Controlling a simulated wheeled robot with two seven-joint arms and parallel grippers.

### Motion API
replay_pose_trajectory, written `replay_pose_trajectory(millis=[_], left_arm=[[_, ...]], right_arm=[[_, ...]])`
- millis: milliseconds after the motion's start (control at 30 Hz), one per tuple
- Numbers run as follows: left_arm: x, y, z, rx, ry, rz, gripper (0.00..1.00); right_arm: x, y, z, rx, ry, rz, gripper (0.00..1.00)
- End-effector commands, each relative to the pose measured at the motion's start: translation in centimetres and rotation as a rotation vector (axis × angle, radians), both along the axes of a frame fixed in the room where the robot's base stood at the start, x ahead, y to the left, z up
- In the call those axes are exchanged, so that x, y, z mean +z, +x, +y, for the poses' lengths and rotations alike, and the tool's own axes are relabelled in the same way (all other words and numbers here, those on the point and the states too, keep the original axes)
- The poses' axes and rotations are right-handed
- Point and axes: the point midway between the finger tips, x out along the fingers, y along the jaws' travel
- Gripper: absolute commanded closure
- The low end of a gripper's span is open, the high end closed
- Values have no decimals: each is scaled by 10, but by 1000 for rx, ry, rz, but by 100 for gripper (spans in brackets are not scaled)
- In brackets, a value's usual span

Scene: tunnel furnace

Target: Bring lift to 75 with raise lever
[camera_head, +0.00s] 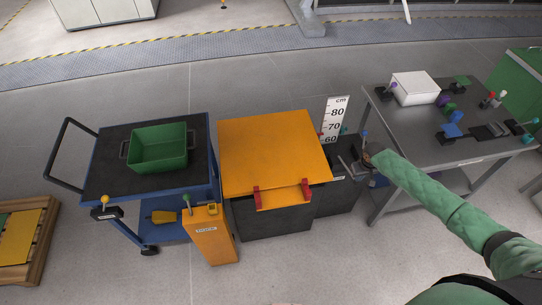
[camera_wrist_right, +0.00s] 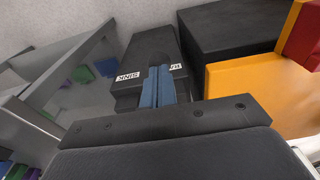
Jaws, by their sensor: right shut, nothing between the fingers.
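The lift has an orange platform (camera_head: 270,150) on a dark base. A white cm scale (camera_head: 335,118) stands at its back right corner, showing 80, 70 and 60; the platform's exact reading is unclear. Right of the lift is a dark control box (camera_head: 335,190) with small coloured knobs; my right gripper (camera_head: 365,163) is at its right side and partly covers it. In the right wrist view the box (camera_wrist_right: 150,45) carries two white labels, one reading SINK, the other partly hidden. My blue fingertips (camera_wrist_right: 157,86) are together and empty in front of it. The raise lever is not clearly visible. My left gripper is out of view.
A blue cart (camera_head: 100,180) with a green bin (camera_head: 158,148) stands left of the lift. An orange post (camera_head: 210,235) stands between them. A grey table (camera_head: 450,155) with a white box (camera_head: 415,88) and several coloured fixtures is close on the right. The front floor is clear.

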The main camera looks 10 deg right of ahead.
Motion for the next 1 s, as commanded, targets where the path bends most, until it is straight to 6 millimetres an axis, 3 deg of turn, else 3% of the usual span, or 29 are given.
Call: replay_pose_trajectory(millis=[600, 1000], left_arm=[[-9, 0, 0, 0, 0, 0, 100], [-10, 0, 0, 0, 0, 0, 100]], right_arm=[[-33, -10, -1, 0, 0, 0, 100], [-35, -10, -1, 0, 0, 0, 100]])
